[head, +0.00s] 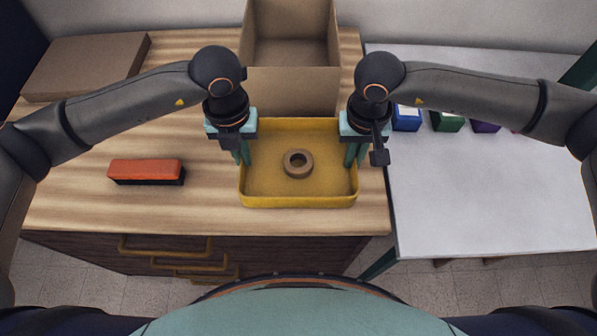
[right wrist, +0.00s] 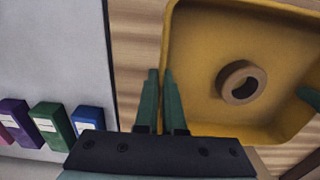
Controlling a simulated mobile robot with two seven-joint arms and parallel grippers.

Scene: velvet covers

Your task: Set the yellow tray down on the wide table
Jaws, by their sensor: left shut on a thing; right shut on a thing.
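The yellow tray (head: 300,201) is held level between my two grippers above or on the wood-topped drawer cabinet; I cannot tell whether its base touches the wood. A brown ring like a tape roll (head: 306,170) lies inside the tray. My left gripper (head: 244,156) is shut on the tray's left wall. My right gripper (head: 354,156) is shut on its right wall. In the right wrist view, the right fingers (right wrist: 166,98) straddle the wall of the tray (right wrist: 210,60). A white-topped table (head: 480,200) stands to the right of the cabinet.
An open cardboard box (head: 292,92) stands right behind the tray. A flat brown box (head: 85,65) is at the back left. A red and black brush-like block (head: 147,172) lies left of the tray.

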